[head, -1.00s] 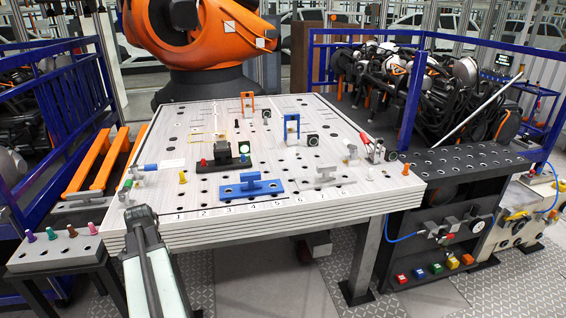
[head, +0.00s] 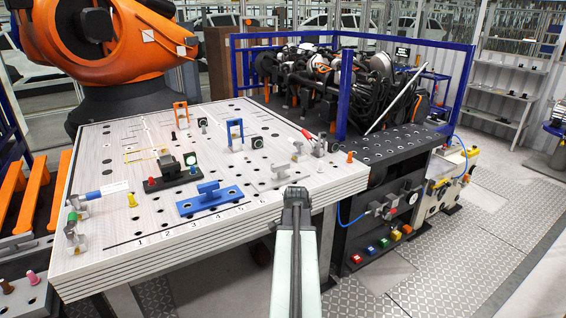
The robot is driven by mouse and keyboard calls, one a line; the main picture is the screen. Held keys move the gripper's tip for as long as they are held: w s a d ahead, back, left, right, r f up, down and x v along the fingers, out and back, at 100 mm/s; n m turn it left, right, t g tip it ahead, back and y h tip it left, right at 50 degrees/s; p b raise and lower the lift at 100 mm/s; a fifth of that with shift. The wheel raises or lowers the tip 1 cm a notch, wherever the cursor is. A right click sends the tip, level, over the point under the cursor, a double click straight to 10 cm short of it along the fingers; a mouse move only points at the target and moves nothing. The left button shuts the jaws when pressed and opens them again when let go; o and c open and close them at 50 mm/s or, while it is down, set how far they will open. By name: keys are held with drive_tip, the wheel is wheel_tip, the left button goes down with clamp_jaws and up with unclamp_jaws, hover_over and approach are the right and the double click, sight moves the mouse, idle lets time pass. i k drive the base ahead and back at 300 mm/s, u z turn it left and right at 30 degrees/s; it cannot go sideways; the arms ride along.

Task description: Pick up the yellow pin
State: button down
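The yellow pin (head: 132,200) stands upright on the left part of the slotted white worktable (head: 100,265), near a clamp with a blue-and-white handle. My gripper (head: 296,190) is seen from behind at the table's front right edge, well to the right of the yellow pin. Its fingertips are hidden, so I cannot tell whether it is open or shut. Nothing shows in it.
A blue bracket (head: 210,199), a grey bracket (head: 283,172) and a black block with a green light (head: 172,177) stand on the table. An orange pin (head: 350,156) is at its right corner. A brown pin (head: 6,287) and pink pin (head: 32,278) stand lower left.

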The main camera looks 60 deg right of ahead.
sight(133, 204)
drive_tip(key=z, duration=0.95)
drive_tip(key=i, duration=1)
drive_tip(key=z, duration=0.05)
